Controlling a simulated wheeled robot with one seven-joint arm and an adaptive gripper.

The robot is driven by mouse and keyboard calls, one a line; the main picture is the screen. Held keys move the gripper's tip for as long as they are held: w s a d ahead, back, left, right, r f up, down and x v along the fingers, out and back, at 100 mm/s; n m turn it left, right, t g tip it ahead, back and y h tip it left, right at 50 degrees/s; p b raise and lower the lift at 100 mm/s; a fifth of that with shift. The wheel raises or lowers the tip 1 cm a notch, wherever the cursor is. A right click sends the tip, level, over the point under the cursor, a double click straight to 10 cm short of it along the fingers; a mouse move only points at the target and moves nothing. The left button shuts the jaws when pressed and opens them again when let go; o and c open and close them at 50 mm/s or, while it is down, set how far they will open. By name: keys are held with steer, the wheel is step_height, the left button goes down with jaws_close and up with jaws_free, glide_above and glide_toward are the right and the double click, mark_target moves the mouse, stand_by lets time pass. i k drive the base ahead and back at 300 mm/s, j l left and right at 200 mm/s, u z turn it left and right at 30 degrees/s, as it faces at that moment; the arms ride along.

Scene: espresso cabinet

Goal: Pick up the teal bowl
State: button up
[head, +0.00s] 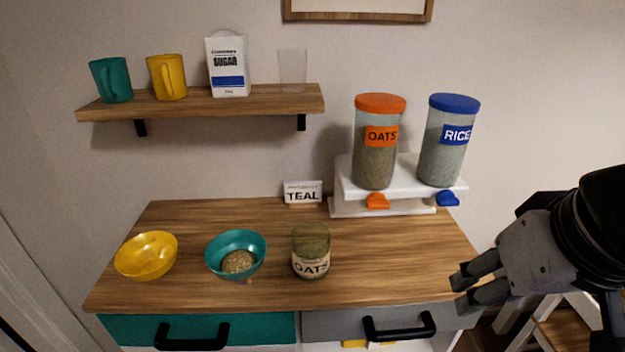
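The teal bowl (224,245) stands upright on the wooden counter top, left of centre in the head view. It holds a small heap of brownish grains or oats (238,262). My gripper (460,292) is at the right, beside the right front edge of the counter and well apart from the bowl. Its two fingers point left toward the counter. A narrow gap shows between the fingertips, and nothing is seen between them.
A yellow bowl (146,257) stands left of the teal bowl, an oats jar (311,252) close to its right. A TEAL card (303,193) and a white dispenser stand (350,207) are behind. A wooden shelf (215,101) hangs above. The counter's right front is clear.

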mark_target(233, 255)
steer(key=j+u, duration=0.1)
steer(key=u, duration=0.35)
steer(key=k+j+u, duration=0.1)
steer(key=u, duration=0.35)
steer(key=j+u, duration=0.2)
steer(key=u, duration=0.25)
steer(key=j+u, duration=0.15)
steer(key=u, duration=0.3)
